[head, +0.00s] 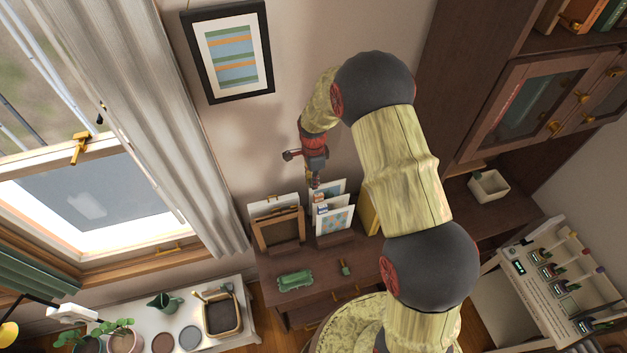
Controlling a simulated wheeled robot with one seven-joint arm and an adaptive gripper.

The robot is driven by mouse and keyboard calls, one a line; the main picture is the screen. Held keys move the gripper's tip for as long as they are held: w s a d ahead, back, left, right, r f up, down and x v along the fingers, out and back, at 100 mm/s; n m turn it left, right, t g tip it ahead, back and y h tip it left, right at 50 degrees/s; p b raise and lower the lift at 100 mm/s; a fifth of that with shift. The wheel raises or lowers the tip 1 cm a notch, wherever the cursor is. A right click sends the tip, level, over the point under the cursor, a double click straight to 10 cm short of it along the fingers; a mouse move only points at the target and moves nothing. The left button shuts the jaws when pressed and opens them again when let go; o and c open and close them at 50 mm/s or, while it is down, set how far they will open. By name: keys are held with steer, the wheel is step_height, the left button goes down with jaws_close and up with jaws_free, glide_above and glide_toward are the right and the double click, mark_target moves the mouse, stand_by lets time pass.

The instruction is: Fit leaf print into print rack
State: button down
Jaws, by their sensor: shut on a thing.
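My gripper (315,181) points down above the dark sideboard and is shut on the top edge of a pale card, which I take for the leaf print (320,198). Its picture is too small to make out, and its lower part is hidden behind a print in front. The print rack (336,239) is a low dark wooden holder on the sideboard. White prints with blue patterns stand upright at it, one (334,221) in front and another behind. I cannot tell whether the held print touches the rack.
A brown wooden frame stand (278,230) is close on the left, and a yellow upright item (369,214) on the right. A framed picture (231,50) hangs on the wall.

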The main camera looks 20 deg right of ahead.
steer(key=shift+f+b, duration=0.95)
steer(key=shift+f, duration=0.45)
steer(key=c, duration=1.8)
jaws_free()
steer(key=shift+o, duration=0.2)
steer(key=shift+r, duration=0.1)
steer(key=shift+r+p, duration=1.45)
steer(key=shift+r, duration=1.5)
